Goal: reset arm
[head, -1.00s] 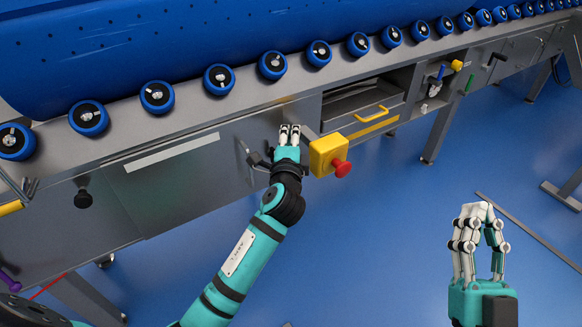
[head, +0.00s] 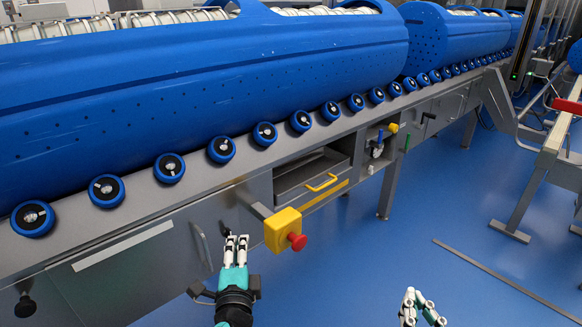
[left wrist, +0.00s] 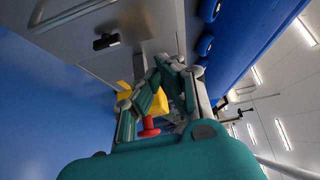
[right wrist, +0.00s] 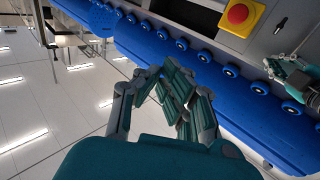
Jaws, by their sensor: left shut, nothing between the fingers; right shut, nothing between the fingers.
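My left gripper (head: 236,240) is shut and empty in the head view, in front of the machine's grey side panel and just left of the yellow emergency-stop box (head: 283,229) with its red button. In the left wrist view its fingers (left wrist: 160,62) meet, with the yellow box and red button (left wrist: 149,126) partly hidden behind them. My right gripper (head: 422,293) is shut and empty at the bottom edge of the head view, over the blue floor. Its closed fingers (right wrist: 178,82) also fill the middle of the right wrist view. Only its fingertips show in the head view.
The grey machine frame (head: 220,192) runs diagonally, carrying blue rollers and large blue drums (head: 200,75). An open drawer with a yellow handle (head: 321,182) is right of the stop box. A white-topped bench (head: 556,135) stands at the right.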

